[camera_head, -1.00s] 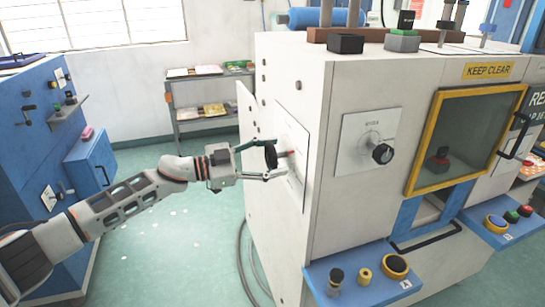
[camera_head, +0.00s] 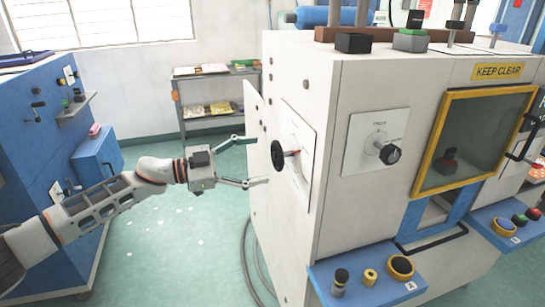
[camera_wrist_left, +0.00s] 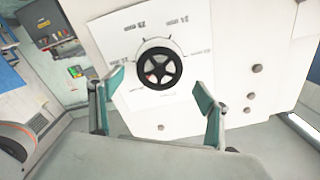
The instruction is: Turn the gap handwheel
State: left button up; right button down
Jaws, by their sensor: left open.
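A black spoked handwheel (camera_head: 278,155) sits on a white dial plate (camera_head: 297,140) on the left side of the big white machine. A red mark shows behind it. In the left wrist view the handwheel (camera_wrist_left: 160,68) faces me, with millimetre labels around it on the plate. My left gripper (camera_head: 256,160) is open and empty, just left of the wheel and apart from it. In the left wrist view its green fingertips (camera_wrist_left: 158,86) stand wide to either side, below the wheel's middle. My right gripper is not in view.
A black knob (camera_head: 389,154) on another dial plate is on the machine's front. A blue cabinet (camera_head: 45,140) stands left.

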pick_arm(q)
jog(key=v, duration=0.5)
jog(key=shift+s+a, duration=0.15)
jog(key=shift+a, duration=0.1)
jog(key=s+d+f+n+t+y, duration=0.25)
jog(key=s+f+n+t, duration=0.2)
jog(key=f, duration=0.55)
jog(key=s+d+f+n+t+y, duration=0.1)
jog(key=s+f+n+t+y, duration=0.35)
jog(key=f, duration=0.55)
jog(key=s+a+f+n+g+y, duration=0.1)
jog(key=s+a+f+n+y, duration=0.1)
jog(key=s+a+f, duration=0.3)
jog(key=s+a+f+n+g+y, duration=0.1)
jog(key=s+a+f, duration=0.4)
jog(key=s+f, duration=0.5)
jog(key=s+a+f+n+g+y, duration=0.2)
jog(key=s+a+f+y, duration=0.3)
jog(key=s+f, duration=0.3)
jog(key=shift+s+f+n, duration=0.3)
jog(key=shift+f+n, duration=0.05)
jog(key=shift+n, duration=0.55)
